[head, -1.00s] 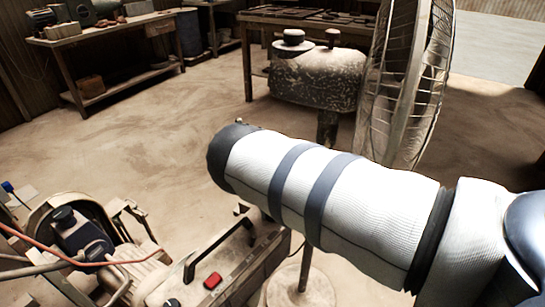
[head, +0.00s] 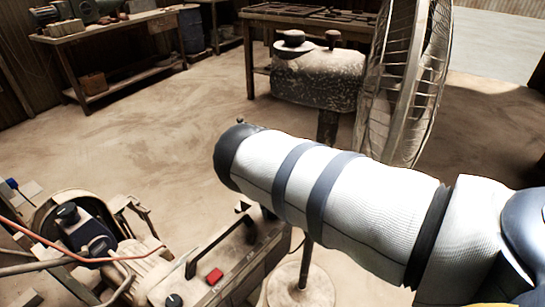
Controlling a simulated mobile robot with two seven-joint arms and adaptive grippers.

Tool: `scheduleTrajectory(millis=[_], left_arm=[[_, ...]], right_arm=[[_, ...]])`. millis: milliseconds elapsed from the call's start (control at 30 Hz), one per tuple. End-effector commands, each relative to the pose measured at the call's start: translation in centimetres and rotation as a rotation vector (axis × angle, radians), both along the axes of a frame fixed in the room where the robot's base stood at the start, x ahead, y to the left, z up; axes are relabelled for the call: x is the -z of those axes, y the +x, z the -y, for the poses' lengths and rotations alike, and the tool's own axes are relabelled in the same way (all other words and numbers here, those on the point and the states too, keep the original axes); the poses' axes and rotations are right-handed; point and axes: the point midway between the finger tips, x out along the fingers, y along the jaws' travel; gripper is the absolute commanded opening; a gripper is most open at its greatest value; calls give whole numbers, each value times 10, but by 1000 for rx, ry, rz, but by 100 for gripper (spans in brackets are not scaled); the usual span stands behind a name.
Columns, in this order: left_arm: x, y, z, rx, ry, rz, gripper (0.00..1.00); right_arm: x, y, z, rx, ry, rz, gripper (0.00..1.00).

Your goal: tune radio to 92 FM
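A box with a long dark carry handle, which looks like the radio (head: 243,264), stands at the bottom of the head view, left of the fan's base. It has a red button (head: 215,276) and a dark round knob (head: 173,300) on top. I see no tuning scale or station number. My white right arm comes in from the right and crosses above it, covering part of its far end. Neither gripper shows in the head view.
A dusty machine with cables (head: 85,228) stands left of the radio. A large standing fan (head: 405,85) is behind my arm. A workbench (head: 115,40) is at the back left, and a table (head: 315,22) is at the back. The floor between is clear.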

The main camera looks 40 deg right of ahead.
Motion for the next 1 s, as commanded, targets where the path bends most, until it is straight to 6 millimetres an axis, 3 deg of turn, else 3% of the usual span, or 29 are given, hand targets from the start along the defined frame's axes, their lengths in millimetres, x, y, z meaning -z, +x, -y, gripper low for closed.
scheduleTrajectory(millis=[200, 233, 300, 633, 1000], left_arm=[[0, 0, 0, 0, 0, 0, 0], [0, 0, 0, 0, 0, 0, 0], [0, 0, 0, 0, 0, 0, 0], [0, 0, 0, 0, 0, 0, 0], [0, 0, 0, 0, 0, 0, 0]], right_arm=[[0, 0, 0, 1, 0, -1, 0], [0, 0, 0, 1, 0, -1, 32], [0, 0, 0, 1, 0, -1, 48], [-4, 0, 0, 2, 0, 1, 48], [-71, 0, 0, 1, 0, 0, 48]])
